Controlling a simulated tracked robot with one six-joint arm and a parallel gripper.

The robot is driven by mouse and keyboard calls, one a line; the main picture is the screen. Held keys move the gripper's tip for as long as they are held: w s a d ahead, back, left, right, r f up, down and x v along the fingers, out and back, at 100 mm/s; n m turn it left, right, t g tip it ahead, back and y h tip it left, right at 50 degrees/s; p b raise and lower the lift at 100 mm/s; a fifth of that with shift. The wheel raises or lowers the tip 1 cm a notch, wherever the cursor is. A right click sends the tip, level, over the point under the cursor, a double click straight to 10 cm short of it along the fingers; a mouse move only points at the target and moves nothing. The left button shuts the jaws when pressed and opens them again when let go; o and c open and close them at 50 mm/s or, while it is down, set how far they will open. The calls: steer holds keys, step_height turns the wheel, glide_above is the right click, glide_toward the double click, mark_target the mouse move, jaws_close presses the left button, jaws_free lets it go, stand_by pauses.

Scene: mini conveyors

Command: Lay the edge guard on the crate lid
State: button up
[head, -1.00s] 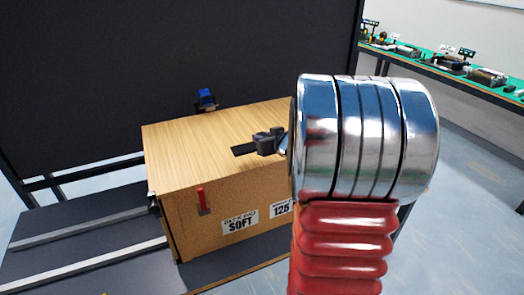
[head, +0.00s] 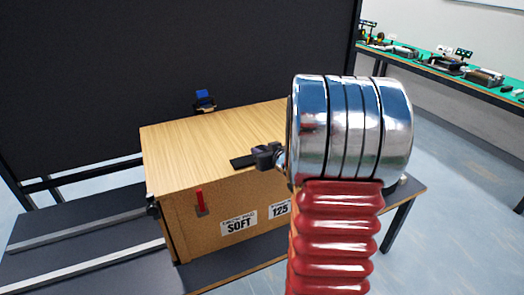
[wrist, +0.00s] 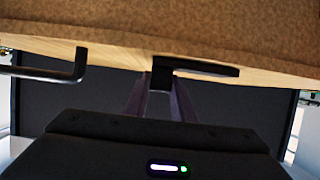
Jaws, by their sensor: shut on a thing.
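The wooden crate (head: 215,210) stands on a dark surface, with its light wood lid (head: 190,145) on top. My gripper (head: 262,156) is shut on the black edge guard (head: 243,161), a short dark strip that sticks out to the left of the jaws, by the lid's front edge. In the wrist view, the edge guard (wrist: 205,67) shows as a dark angled piece at the fingertips, across the border between lid and crate front. I cannot tell whether it touches the lid. My wrist and arm hide the crate's right end.
A red-handled part (head: 200,200) is on the crate's front, left of the labels. A blue-topped device (head: 204,100) stands behind the crate. Rails (head: 85,265) lie at the left, and a dark panel rises behind. The lid's left part is clear.

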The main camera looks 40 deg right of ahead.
steer(key=shift+f, duration=0.1)
steer(key=o, duration=1.1)
steer(key=shift+c, duration=0.2)
steer(key=shift+s+a+r, duration=0.1)
steer(key=shift+s+r, duration=0.2)
steer(key=v, duration=1.1)
steer(key=shift+s, duration=0.15)
